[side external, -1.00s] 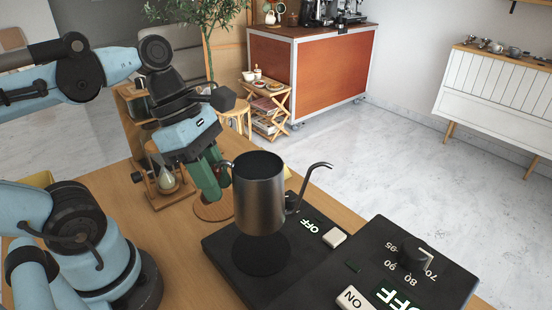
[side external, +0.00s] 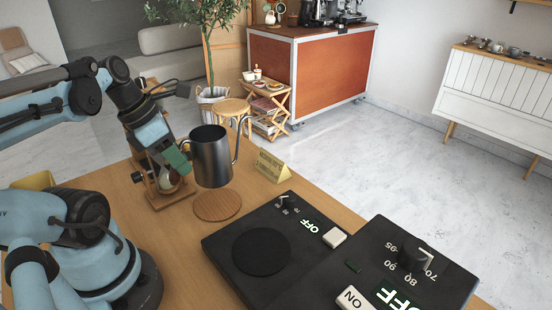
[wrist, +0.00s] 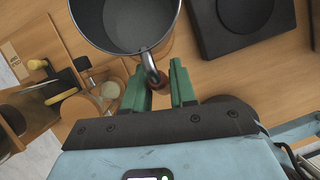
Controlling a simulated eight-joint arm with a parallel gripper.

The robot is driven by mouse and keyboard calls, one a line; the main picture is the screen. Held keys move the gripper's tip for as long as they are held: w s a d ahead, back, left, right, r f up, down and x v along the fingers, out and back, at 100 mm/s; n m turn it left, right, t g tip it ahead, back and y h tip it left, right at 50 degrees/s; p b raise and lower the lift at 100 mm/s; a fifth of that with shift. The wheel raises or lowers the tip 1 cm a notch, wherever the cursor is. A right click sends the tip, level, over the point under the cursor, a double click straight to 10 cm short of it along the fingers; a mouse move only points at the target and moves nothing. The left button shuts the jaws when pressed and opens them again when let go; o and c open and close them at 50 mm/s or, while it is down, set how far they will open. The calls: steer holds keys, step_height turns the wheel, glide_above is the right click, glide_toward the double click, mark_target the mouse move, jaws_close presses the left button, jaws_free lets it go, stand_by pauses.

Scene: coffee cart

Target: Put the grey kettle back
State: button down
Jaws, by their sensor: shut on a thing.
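The grey kettle (side external: 211,158), open-topped with a thin curved spout, hangs upright in the air in the side view. My gripper (side external: 184,160) is shut on its handle, on the kettle's left side. A round wooden coaster (side external: 217,207) lies on the table just below the kettle, with a visible gap between them. In the wrist view the kettle (wrist: 128,25) shows its empty-looking inside, and its handle runs between the green fingers of my gripper (wrist: 161,78).
A black hot plate (side external: 262,252) marked OFF stands empty to the right of the coaster, beside a second black control unit (side external: 395,262). A wooden stand with a glass vessel (side external: 168,182) is close behind my gripper. A yellow sign (side external: 272,167) stands behind the hot plate.

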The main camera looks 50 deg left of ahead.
steer(key=shift+a+f, duration=0.2)
steer(key=shift+f, duration=3.85)
steer(key=c, duration=0.9)
jaws_free()
steer(key=shift+f, duration=0.15)
steer(key=shift+s, duration=0.1)
